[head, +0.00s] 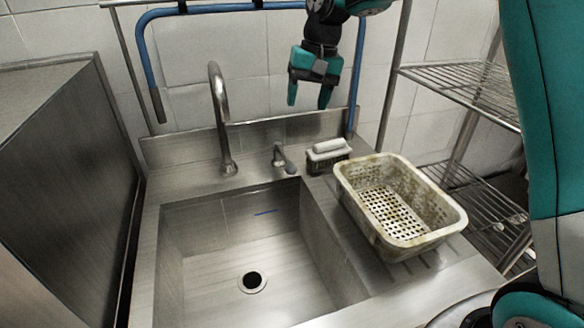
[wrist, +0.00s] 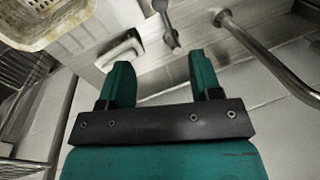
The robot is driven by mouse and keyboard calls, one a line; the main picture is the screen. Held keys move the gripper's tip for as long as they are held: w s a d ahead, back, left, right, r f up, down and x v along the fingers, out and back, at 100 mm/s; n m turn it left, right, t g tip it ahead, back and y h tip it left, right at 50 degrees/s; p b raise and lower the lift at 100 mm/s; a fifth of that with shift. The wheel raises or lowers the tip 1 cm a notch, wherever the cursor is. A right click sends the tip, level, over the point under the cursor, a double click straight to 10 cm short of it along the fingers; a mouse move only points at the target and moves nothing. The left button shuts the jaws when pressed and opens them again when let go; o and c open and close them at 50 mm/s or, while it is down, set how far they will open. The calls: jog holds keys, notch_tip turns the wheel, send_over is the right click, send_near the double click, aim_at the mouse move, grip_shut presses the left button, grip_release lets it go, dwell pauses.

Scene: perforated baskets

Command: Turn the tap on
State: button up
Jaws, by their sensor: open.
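The tap is a tall curved metal spout (head: 221,110) at the back of the sink, and a short lever handle (head: 284,157) stands on the ledge to its right. In the wrist view the handle (wrist: 169,32) shows beyond the fingertips, and the spout (wrist: 262,62) is at the right. My gripper (head: 309,99) hangs above and behind the ledge, slightly right of the handle, with its fingers pointing down. In the wrist view my gripper (wrist: 160,68) has its two teal fingers apart with nothing between them. It is apart from the handle.
A perforated basket (head: 440,243) sits on the right of the counter. A blue pipe (head: 357,80) runs along the wall near my gripper. A wire rack (head: 470,80) stands at right.

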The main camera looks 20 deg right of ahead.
aim_at(291, 164)
jog(key=a+f, duration=0.1)
jog(key=f, duration=0.4)
jog(key=a+f, duration=0.1)
jog(key=f, duration=0.5)
jog(key=a+f, duration=0.1)
jog(key=f, duration=0.4)
jog(key=shift+w+a+f, duration=0.1)
jog(key=shift+w+f, duration=0.25)
jog(key=shift+f, duration=0.05)
grip_shut()
